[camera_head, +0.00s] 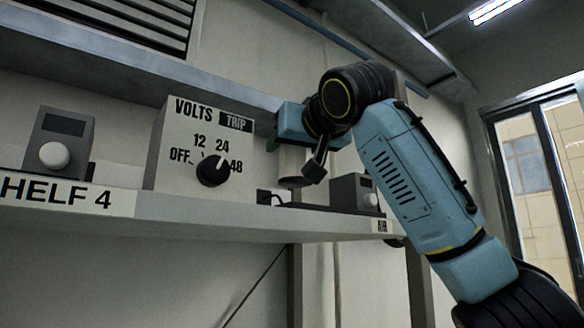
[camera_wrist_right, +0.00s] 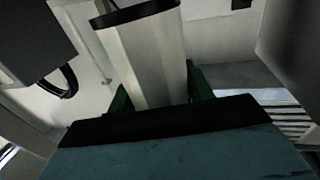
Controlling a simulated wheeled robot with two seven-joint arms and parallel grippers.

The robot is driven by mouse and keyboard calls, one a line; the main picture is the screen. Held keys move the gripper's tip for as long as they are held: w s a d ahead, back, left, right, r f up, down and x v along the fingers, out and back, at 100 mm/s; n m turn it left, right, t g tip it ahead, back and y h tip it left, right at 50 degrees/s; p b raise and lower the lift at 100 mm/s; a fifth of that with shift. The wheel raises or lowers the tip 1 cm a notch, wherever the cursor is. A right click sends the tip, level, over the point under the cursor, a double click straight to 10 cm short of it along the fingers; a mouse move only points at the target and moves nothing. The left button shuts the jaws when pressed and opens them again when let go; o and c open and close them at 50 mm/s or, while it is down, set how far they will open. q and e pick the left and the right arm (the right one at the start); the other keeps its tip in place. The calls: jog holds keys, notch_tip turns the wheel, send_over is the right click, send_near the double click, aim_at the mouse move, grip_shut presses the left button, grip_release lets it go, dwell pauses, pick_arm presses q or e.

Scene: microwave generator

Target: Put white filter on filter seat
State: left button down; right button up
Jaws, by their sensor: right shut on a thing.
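The white filter (camera_wrist_right: 148,62) is a pale, faceted column with a dark end cap. In the right wrist view it stands between the green fingers of my right gripper (camera_wrist_right: 160,92), which is shut on it. In the head view my right gripper (camera_head: 293,148) is over the shelf, right of the volts box, with the filter (camera_head: 291,160) hanging below it, partly hidden by the arm. The filter's dark lower end appears above a low dark base on the shelf, perhaps the filter seat (camera_head: 300,206). I cannot tell whether they touch. My left gripper is not in view.
The volts box (camera_head: 180,140) with a black knob stands left of the filter. A small grey box (camera_head: 352,191) stands to its right, close to my arm. Another grey box (camera_head: 62,140) is at far left. The shelf edge (camera_head: 180,213) runs along the front.

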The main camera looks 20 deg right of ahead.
aim_at(292, 186)
notch_tip(292, 186, down, 3)
jog(key=shift+f, duration=0.15)
jog(key=shift+w+d+f, duration=0.1)
jog(key=shift+w+f, duration=0.05)
jog(key=shift+f, duration=0.1)
jog(key=shift+s, duration=0.2)
jog(key=o, duration=0.5)
jog(key=shift+f, duration=0.25)
jog(key=o, duration=0.5)
jog(key=shift+w, duration=0.1)
jog(key=shift+r, duration=0.1)
